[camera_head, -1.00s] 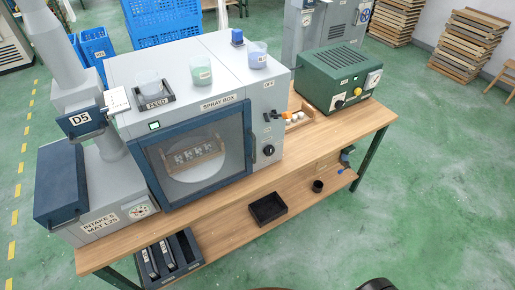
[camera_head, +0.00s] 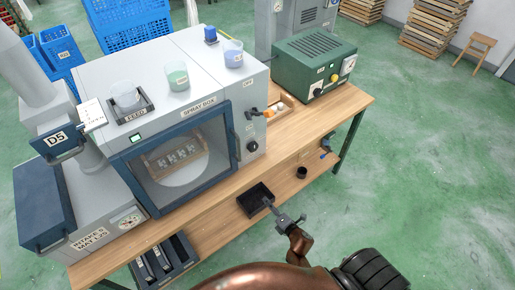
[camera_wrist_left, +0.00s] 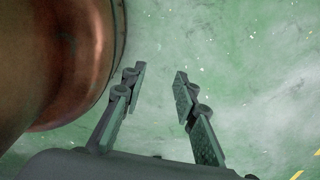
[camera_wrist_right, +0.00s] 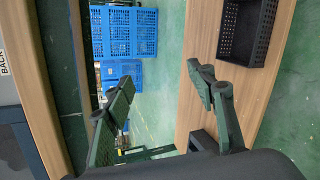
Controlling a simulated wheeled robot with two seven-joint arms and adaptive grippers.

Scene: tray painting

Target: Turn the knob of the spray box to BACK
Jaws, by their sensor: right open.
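The spray box (camera_head: 190,109) is a grey cabinet with a blue-framed window on the wooden bench. Its round black knob (camera_head: 252,146) is on the front panel right of the window; the pointer direction is too small to read. My right gripper (camera_head: 271,207) is open and empty, in front of the bench, below and apart from the knob. Its open fingers also show in the right wrist view (camera_wrist_right: 160,92). A "BACK" label (camera_wrist_right: 4,62) shows at the left edge there. My left gripper (camera_wrist_left: 158,88) is open and empty over the green floor in the left wrist view.
A black lever (camera_head: 253,113) juts from the panel above the knob. A green box (camera_head: 314,62) stands to the right on the bench. A black tray (camera_head: 246,203) and a small black cup (camera_head: 301,173) sit on the lower shelf. The front right floor is clear.

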